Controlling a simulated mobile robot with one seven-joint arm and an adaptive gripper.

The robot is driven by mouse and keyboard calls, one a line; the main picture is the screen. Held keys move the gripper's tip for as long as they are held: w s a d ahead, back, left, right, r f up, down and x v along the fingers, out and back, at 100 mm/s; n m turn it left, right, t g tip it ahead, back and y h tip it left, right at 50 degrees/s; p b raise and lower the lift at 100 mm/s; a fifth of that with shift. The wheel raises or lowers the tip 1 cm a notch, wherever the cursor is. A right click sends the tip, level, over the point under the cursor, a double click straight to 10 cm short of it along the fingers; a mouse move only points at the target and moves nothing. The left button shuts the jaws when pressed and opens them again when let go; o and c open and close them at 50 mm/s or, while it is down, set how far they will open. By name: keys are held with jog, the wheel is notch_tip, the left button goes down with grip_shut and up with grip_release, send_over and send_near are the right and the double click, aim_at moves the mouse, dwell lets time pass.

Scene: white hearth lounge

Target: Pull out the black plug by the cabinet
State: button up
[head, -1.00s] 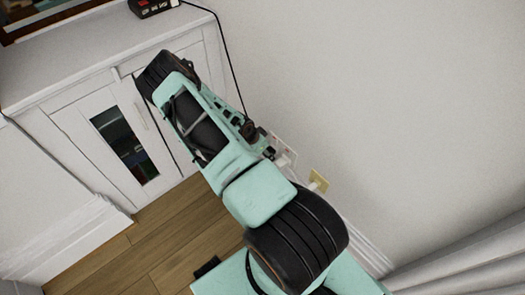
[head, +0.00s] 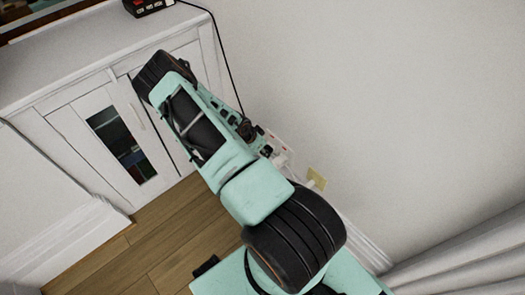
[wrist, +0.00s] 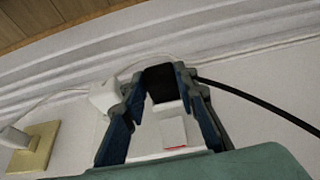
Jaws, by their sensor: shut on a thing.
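The black plug (wrist: 160,83) sits between the two fingertips of my gripper (wrist: 158,92) in the wrist view, and the gripper is shut on it. Its black cable (wrist: 255,100) runs off to the right. The plug is at the white wall socket (wrist: 172,134), which has a red-marked switch; I cannot tell whether its pins are in the socket. A white plug (wrist: 103,97) is just left of my fingers. In the head view my arm hides the black plug, and only part of the white socket (head: 282,146) shows.
The white cabinet (head: 60,85) stands left of my arm. A black device (head: 146,6) is on its top, with a black cable (head: 222,55) hanging along the wall. A brass socket plate (head: 317,178) is to the right. A curtain (head: 470,245) hangs at the lower right.

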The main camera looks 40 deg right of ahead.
jog(key=shift+a, duration=0.3)
jog(key=shift+s+a, duration=0.2)
jog(key=shift+a, duration=1.85)
